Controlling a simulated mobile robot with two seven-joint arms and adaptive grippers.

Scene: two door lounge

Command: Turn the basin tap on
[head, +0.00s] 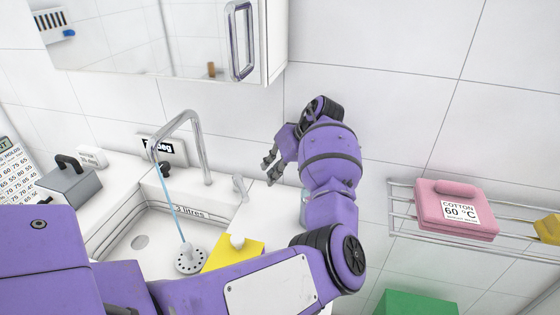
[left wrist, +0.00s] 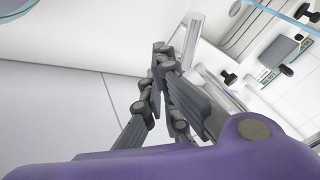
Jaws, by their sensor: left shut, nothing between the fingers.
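The basin (head: 125,222) is set in a white counter, with a tall curved chrome tap (head: 200,150) at its back edge. A thin light-blue stream (head: 172,205) runs from the tap's spout down to a round perforated piece (head: 191,260) in the basin. A small pale lever (head: 240,187) stands on the counter right of the spout. My left gripper (head: 269,166) is shut and empty, just right of the lever and apart from it in the head view. In the left wrist view its fingers (left wrist: 158,72) are together, near a pale post. My right gripper is out of view.
A yellow cloth-like piece (head: 234,254) lies at the basin's right edge. A mirrored cabinet (head: 275,40) hangs above. A wire rack (head: 402,210) with a pink case (head: 456,208) is on the right wall. A grey box (head: 75,185) stands left.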

